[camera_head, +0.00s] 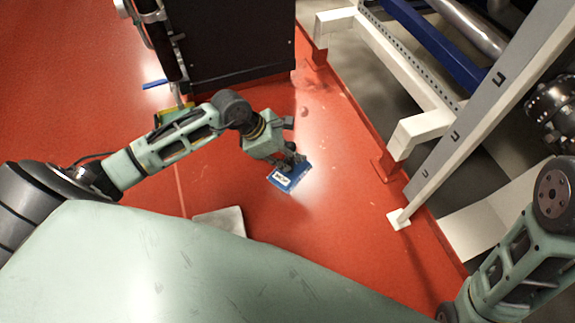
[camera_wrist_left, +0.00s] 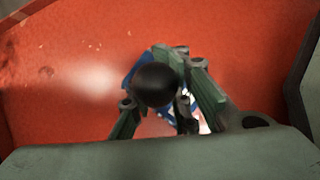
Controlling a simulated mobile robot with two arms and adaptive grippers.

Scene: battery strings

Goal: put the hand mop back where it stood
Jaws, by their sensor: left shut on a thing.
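The hand mop shows in the head view as a blue head (camera_head: 291,177) with a white label, low over or on the red floor; I cannot tell if it touches. My left gripper (camera_head: 287,160) is right above it and shut on it. In the left wrist view, the mop's round black handle end (camera_wrist_left: 155,84) sits between the fingers of my left gripper (camera_wrist_left: 160,105), with parts of the blue head behind it. Most of the handle is hidden. My right arm shows at the lower right of the head view, but its gripper is out of view.
A black cabinet (camera_head: 235,40) stands at the top. Behind my left arm is a yellow-green object (camera_head: 172,114). A white and grey rack frame (camera_head: 480,125) stands on the right. A flat grey piece (camera_head: 221,219) shows near my body. The red floor (camera_head: 330,230) around the mop is clear.

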